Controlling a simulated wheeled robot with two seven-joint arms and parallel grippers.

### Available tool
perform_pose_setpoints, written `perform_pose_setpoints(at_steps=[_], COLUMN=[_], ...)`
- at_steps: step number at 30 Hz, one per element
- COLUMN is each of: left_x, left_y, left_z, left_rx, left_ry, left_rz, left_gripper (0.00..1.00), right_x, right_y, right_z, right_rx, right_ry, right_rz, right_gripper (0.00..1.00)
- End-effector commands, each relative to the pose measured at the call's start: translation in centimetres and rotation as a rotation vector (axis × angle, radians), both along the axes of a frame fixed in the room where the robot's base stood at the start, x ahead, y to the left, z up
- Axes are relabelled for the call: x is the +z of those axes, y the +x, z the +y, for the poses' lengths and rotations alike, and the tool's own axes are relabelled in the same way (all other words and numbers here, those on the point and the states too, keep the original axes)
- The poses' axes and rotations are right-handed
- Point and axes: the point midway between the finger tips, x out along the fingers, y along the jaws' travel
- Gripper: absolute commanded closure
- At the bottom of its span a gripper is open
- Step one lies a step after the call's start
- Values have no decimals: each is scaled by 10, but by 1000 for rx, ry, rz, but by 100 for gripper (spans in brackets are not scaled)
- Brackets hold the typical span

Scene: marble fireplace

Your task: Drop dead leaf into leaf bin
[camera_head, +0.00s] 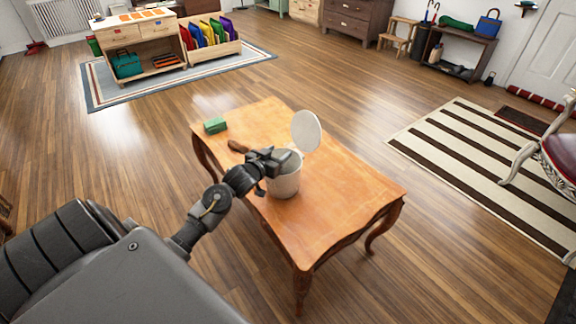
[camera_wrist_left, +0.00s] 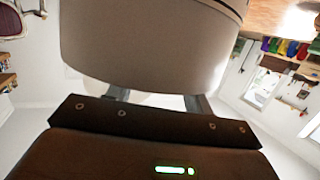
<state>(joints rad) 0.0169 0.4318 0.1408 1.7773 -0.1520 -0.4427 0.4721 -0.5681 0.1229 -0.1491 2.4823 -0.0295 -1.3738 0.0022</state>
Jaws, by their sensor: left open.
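A pale grey-white bin (camera_head: 285,184) stands on the wooden table (camera_head: 345,200), and its round lid (camera_head: 306,131) is raised. My left gripper (camera_head: 288,159) is open at the bin's upper part, in front of part of its rim. In the left wrist view the bin's pale wall (camera_wrist_left: 150,45) fills the upper middle, close to the open fingers (camera_wrist_left: 155,100). I cannot tell whether they touch it. I cannot make out a dead leaf for certain. A small brown object (camera_head: 237,146) lies on the table left of the gripper, partly hidden. The bin's inside is hidden. My right gripper is not in view.
The table's right side is clear. Farther off are a striped rug (camera_head: 480,165), a red-seated chair (camera_head: 560,155) and a low shelf with coloured folders (camera_head: 212,42). Open wooden floor surrounds the table.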

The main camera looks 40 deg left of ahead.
Motion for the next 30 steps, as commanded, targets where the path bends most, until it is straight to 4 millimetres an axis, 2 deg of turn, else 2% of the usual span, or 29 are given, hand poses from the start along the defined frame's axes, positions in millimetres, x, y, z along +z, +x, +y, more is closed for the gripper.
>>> perform_pose_setpoints(at_steps=[5,9,16,21,30], left_x=[6,12,18,21,21], left_y=[-24,-52,-90,-102,-104], left_z=[-2,-5,-9,-10,-10], left_rx=[0,0,0,0,0], left_ry=[0,0,0,0,0], left_rz=[2,1,2,1,0], left_gripper=[48,48,48,48,48], right_x=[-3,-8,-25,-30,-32], right_y=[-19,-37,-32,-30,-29], right_z=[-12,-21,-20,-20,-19], right_rx=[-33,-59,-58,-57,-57], right_ry=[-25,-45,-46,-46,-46], right_rz=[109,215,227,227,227], right_gripper=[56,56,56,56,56])
